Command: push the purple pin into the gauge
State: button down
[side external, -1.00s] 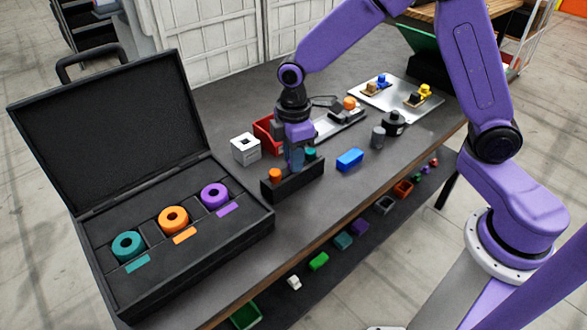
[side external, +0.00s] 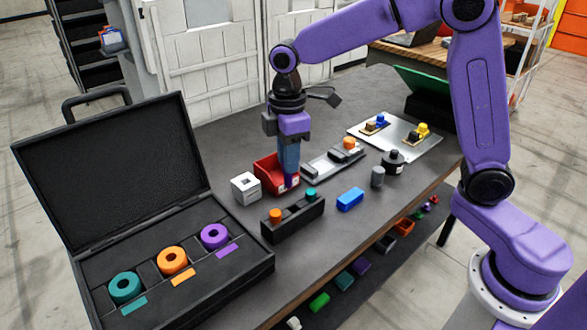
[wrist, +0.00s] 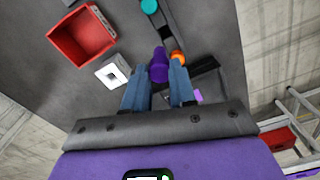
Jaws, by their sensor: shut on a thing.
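My gripper (side external: 289,165) is shut on the purple pin (side external: 290,181) and holds it upright above the table, beyond the black pin rack. In the wrist view, the purple pin (wrist: 159,66) sits between the blue fingertips (wrist: 159,84). The purple ring gauge (side external: 215,236) lies in the open black case, at the right end of its row, with a purple label in front. The orange ring (side external: 173,260) and teal ring (side external: 125,286) lie left of it. The black rack (side external: 293,220) holds an orange pin (side external: 275,215) and a teal pin (side external: 311,193).
A white block with a square hole (side external: 246,187) and a red bin (side external: 267,171) stand close to my gripper. A blue block (side external: 350,199) and a grey cylinder (side external: 378,176) stand to the right. The raised case lid (side external: 110,170) stands behind the rings.

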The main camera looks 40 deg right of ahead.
jog(key=w+a+r, duration=0.1)
jog(key=w+a, duration=0.1)
jog(key=w, duration=1.2)
jog(key=shift+s+a+f, duration=0.1)
jog(key=shift+a+f, duration=0.05)
jog(key=shift+f, duration=2.65)
jog(key=shift+f, duration=1.2)
jog(key=shift+c, duration=2.3)
grip_release()
notch_tip(320, 180, up, 9)
